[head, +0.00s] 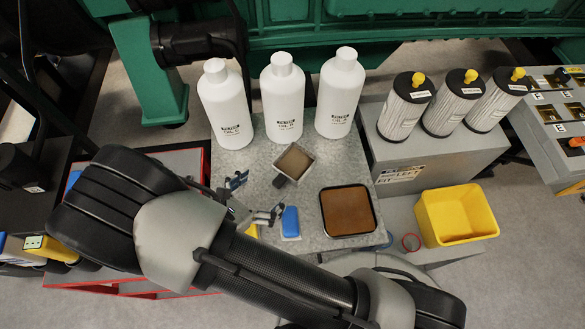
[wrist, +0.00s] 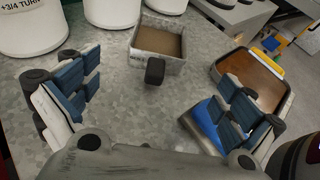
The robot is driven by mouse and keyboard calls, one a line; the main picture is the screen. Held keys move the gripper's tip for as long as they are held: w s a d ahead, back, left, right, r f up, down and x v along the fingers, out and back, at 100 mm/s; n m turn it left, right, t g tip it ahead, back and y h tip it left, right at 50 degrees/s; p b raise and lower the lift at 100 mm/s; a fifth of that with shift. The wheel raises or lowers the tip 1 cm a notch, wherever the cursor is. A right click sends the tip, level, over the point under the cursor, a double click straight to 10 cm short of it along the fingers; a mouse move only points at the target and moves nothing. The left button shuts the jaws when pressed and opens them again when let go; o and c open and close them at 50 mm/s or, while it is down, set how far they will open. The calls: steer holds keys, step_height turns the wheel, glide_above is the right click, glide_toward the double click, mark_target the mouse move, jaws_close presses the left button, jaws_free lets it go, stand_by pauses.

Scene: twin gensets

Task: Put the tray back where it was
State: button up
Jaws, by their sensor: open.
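A small square grey tray (head: 293,163) with brown contents sits on the grey metal tabletop (head: 235,165), in front of the white bottles. It also shows in the wrist view (wrist: 160,42), with a black knob (wrist: 155,71) on its near side. A wider black-rimmed tray (head: 347,211) with a brown inside lies to its right, and also shows in the wrist view (wrist: 252,78). My gripper (head: 254,198) is open and empty, left of and nearer than the small tray. In the wrist view the knob lies ahead, between the spread fingers, apart from them.
Three white bottles (head: 283,98) stand along the back. A blue-and-white object (head: 290,222) is close beside my right finger. A yellow bin (head: 456,215) and a grey cabinet with several canisters (head: 402,110) stand right. Bare tabletop lies between the small tray and my gripper.

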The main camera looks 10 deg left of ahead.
mark_target(289, 173)
steer(key=b+x, duration=0.3)
steer(key=x, duration=0.9)
steer(key=shift+s+f, duration=0.1)
steer(key=shift+a, duration=0.1)
steer(key=shift+c, duration=0.4)
steer(key=c, duration=1.2)
